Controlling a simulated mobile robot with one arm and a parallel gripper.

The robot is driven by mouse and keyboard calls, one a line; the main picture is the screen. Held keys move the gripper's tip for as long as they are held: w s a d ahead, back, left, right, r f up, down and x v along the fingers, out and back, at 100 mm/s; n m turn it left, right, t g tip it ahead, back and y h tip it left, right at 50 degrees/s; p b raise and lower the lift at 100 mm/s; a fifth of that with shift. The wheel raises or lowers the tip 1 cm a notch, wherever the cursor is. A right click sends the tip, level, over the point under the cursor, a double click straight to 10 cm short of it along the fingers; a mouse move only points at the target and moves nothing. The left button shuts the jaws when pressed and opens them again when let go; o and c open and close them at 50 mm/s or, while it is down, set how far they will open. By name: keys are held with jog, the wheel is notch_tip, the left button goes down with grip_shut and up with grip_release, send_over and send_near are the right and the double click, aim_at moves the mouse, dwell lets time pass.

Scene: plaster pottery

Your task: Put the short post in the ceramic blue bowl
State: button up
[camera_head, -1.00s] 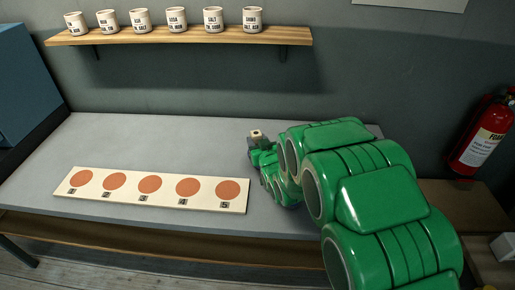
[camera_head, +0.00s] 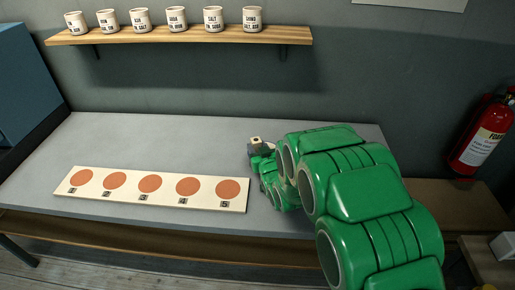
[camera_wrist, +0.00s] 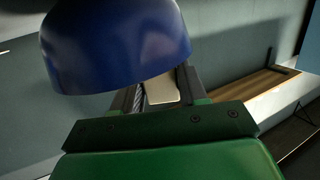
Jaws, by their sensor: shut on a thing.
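My gripper (camera_head: 258,146) is above the grey table, to the right of the numbered board. In the wrist view its fingers are shut on a cream piece (camera_wrist: 162,90), which looks like the short post. The ceramic blue bowl (camera_wrist: 115,45) looms large and close at the upper left of the wrist view, covering the fingertips and part of the post. I cannot tell whether it touches them. The bowl does not show in the head view, where my arm hides part of the table.
A cream board (camera_head: 60,198) with several numbered orange-brown discs lies on the grey table (camera_head: 140,135). A wooden wall shelf (camera_head: 290,36) holds several labelled white pots. A red extinguisher (camera_head: 483,135) hangs at right. The table behind and left of the board is clear.

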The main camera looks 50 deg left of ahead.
jog(key=shift+d+f, duration=0.1)
jog(key=shift+f, duration=0.35)
jog(key=o, duration=1.1)
jog(key=shift+f, duration=0.15)
jog(key=shift+o, duration=0.5)
jog(key=shift+s+d+f, duration=0.1)
jog(key=shift+f, duration=0.05)
jog(key=shift+d+r, duration=0.1)
jog(key=shift+r, duration=0.4)
jog(key=r+v, duration=0.1)
jog(key=v, duration=1)
jog(key=shift+d, duration=0.2)
jog(key=shift+s+r, duration=0.1)
